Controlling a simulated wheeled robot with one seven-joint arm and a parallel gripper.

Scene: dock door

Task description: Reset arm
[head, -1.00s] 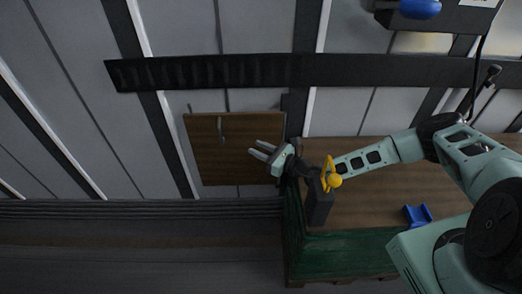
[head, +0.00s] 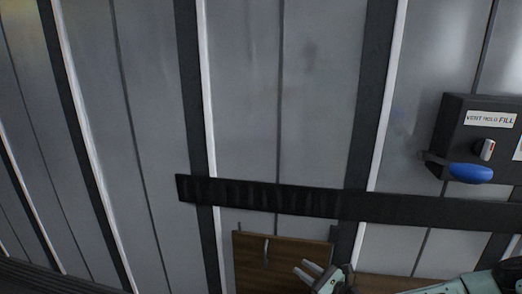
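My gripper (head: 311,270) is at the bottom edge of the head view, beside the right part of a brown wooden panel (head: 285,262). Its two pale fingers are apart with nothing between them. Part of my arm shows at the bottom right; the rest is out of the picture.
A dark box (head: 457,125) with a label, a small knob and a blue handle (head: 470,173) is on the wall at the right. A long black rail (head: 300,200) crosses the ribbed grey wall (head: 240,90). A strip of wooden top (head: 385,284) shows at the bottom.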

